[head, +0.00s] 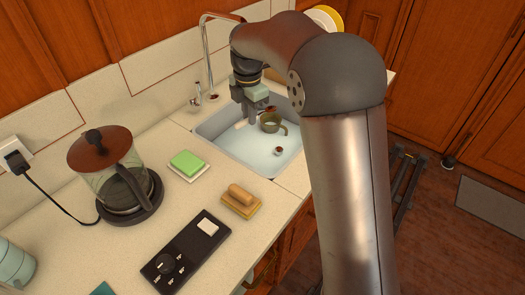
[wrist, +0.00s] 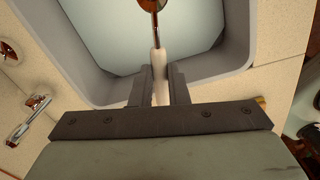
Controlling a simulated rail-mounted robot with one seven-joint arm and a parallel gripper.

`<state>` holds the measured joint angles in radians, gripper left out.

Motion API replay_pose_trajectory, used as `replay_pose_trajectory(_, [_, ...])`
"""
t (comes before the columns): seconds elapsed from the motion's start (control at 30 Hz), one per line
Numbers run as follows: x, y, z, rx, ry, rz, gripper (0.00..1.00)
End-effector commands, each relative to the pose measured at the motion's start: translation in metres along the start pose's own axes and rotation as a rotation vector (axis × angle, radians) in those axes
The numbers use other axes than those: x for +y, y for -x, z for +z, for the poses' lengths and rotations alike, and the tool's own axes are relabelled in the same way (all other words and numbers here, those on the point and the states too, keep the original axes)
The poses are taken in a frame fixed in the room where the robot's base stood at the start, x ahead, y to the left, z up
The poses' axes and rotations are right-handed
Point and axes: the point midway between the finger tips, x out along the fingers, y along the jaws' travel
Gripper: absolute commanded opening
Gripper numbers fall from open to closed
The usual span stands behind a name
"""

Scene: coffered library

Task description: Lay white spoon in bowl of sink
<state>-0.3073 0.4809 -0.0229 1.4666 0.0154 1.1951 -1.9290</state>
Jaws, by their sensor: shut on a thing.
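The white spoon (wrist: 159,60) has a white handle and a shiny coppery head in the wrist view. My gripper (wrist: 160,72) is shut on its handle, and the head points away from the fingers, over the sink bowl. In the head view my gripper (head: 252,118) points down over the left back part of the sink (head: 233,146), and a small pale piece shows beside the fingers. The sink is a grey basin with a pale floor; it also shows in the wrist view (wrist: 88,45). I cannot tell whether the spoon touches the sink.
A tall faucet (head: 207,55) rises behind. A green sponge (head: 187,162), a brush (head: 241,197), a black device (head: 187,250) and a glass kettle (head: 118,180) stand on the counter.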

Motion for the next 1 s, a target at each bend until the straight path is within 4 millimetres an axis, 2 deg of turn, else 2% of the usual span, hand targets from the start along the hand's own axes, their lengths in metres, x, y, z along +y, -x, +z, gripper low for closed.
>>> replay_pose_trajectory(0.1, [0.010,-0.008,-0.015,-0.003,0.157,0.000,0.00])
replay_pose_trajectory(0.27, [0.014,-0.019,-0.023,-0.003,0.242,-0.004,0.00])
replay_pose_trajectory(0.37, [0.014,-0.038,-0.023,-0.003,0.249,-0.006,0.00])
replay_pose_trajectory(0.6, [0.013,-0.102,-0.023,-0.002,0.246,-0.007,0.00])
replay_pose_trajectory(0.7, [0.014,-0.124,-0.022,-0.003,0.246,-0.005,0.00])
replay_pose_trajectory(0.8, [0.014,-0.138,-0.022,-0.004,0.244,-0.003,0.00])
replay_pose_trajectory(1.0, [0.014,-0.151,-0.022,-0.004,0.245,-0.001,0.00])
